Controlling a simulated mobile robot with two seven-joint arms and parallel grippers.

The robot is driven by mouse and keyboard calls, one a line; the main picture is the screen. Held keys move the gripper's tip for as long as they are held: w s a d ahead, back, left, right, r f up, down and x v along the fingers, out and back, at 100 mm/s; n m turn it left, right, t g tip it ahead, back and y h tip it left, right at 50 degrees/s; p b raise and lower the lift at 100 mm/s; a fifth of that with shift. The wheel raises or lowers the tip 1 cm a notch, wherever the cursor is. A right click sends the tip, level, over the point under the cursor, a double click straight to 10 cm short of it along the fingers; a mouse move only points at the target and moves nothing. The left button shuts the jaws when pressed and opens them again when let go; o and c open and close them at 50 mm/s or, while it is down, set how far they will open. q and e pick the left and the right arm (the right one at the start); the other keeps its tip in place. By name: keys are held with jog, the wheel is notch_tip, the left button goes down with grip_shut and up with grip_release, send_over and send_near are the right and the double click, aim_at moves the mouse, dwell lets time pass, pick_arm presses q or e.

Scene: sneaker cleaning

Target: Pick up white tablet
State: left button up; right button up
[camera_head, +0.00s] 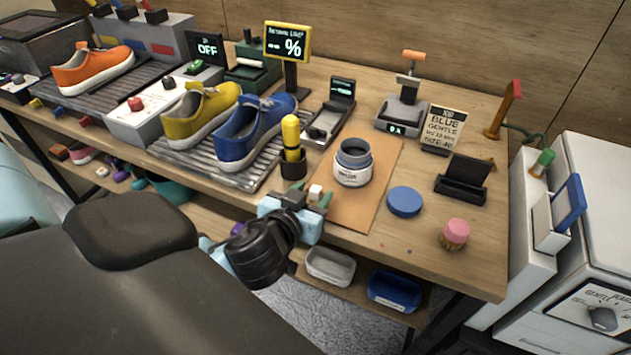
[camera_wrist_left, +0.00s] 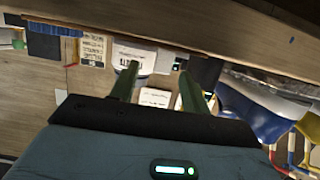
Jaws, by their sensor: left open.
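A small white tablet (camera_head: 315,191) is at the front edge of the brown mat on the workbench, close to my left gripper. It also shows as a pale block between the fingers in the left wrist view (camera_wrist_left: 155,97). My left gripper (camera_head: 313,194) is open, with its green fingers on either side of the tablet. The fingers also show in the left wrist view (camera_wrist_left: 158,72). I cannot tell whether they touch the tablet. My right gripper is not in view.
An open white-and-grey jar (camera_head: 352,165) stands on the brown mat (camera_head: 375,200) behind the tablet. A yellow-handled tool stands in a dark cup (camera_head: 293,166) to the left. A blue lid (camera_head: 404,201) and a pink-topped brush (camera_head: 455,234) lie right. Shoes (camera_head: 250,130) stand further left.

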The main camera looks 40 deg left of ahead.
aim_at(313, 192)
pick_arm(q)
jog(key=shift+x, duration=2.4)
jog(key=shift+s+a+f, duration=0.1)
jog(key=shift+a, duration=0.05)
jog(key=shift+c, duration=0.5)
grip_shut()
